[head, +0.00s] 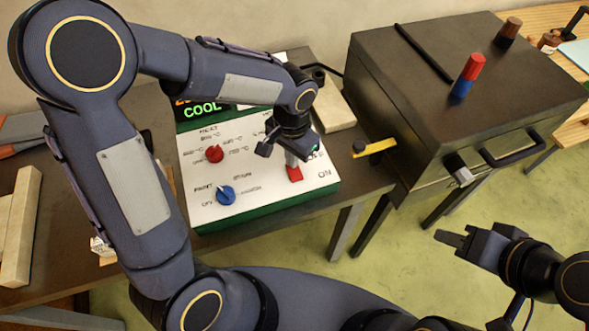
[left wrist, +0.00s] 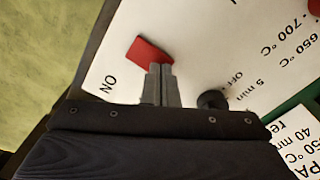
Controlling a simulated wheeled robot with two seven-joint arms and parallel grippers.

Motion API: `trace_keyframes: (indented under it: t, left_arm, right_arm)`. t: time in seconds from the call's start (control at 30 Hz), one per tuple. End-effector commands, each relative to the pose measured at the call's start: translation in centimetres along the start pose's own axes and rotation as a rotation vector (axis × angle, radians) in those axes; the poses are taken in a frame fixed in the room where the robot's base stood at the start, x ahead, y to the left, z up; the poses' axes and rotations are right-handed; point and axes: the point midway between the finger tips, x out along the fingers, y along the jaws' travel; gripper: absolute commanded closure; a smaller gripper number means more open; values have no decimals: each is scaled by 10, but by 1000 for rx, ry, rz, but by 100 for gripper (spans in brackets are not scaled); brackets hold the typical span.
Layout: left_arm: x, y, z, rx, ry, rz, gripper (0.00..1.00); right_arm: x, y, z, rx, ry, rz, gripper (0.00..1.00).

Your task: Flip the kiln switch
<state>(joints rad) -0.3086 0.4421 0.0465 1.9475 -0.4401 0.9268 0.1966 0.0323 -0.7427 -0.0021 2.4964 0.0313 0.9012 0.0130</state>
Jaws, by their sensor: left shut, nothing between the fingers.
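The control panel (head: 262,200) is a white-faced box with a green edge on the table. A red switch piece (head: 294,173) is near its right side, by the printed word ON; it also shows in the left wrist view (left wrist: 148,54). My left gripper (head: 291,158) is shut and empty, with its fingertips right at the red piece. In the left wrist view, the fingertips (left wrist: 160,68) overlap its near edge; I cannot tell whether they touch. A round black part (left wrist: 212,99) is beside the fingers, near OFF. My right gripper (head: 455,239) is away over the floor; its opening is unclear.
A red knob (head: 214,153) and a blue knob (head: 225,195) are on the panel's left. A display reads COOL (head: 202,109) in green. The dark kiln (head: 440,90) stands to the right, with a yellow-handled part (head: 380,147) between. Pale bars (head: 22,225) lie at far left.

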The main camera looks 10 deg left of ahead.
Motion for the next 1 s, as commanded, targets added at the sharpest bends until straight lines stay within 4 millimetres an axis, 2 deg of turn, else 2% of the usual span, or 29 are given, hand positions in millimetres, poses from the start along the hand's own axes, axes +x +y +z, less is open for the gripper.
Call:
trace_keyframes:
  t: [0.53, 1.0]
  left_arm:
    - [5, 0, 0, 0, -1, 0, 100]
    - [-30, 0, 0, 1, 1, 0, 100]
  right_arm:
    - [4, 2, 2, 0, 0, 0, 64]
    - [-19, -9, -10, 0, 0, 0, 64]
